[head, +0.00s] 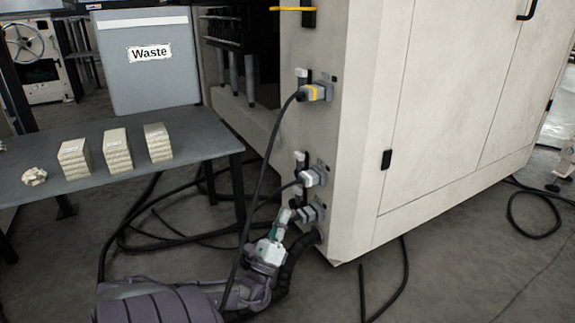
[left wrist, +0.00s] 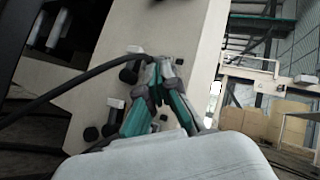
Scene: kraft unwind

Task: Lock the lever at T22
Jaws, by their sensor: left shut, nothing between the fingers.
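Connectors with levers sit on the side of the beige cabinet (head: 350,130). The top connector (head: 316,92) has a yellow band and a cable. A middle connector (head: 313,177) and a lower connector (head: 309,213) are below it. Small pale-tipped levers stand beside them, such as the upper lever (head: 301,74) and the middle lever (head: 299,156). I cannot read which is T22. My left gripper (head: 285,214) is shut and empty beside the lower connector; contact is unclear. In the left wrist view its teal fingers (left wrist: 161,66) meet in front of the connector panel. My right gripper is not in view.
Black cables hang from the connectors and lie on the floor around my left arm. A dark table (head: 200,150) with several stacked blocks and a grey Waste bin (head: 150,80) stands left. The cabinet's corner is close to the gripper's right.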

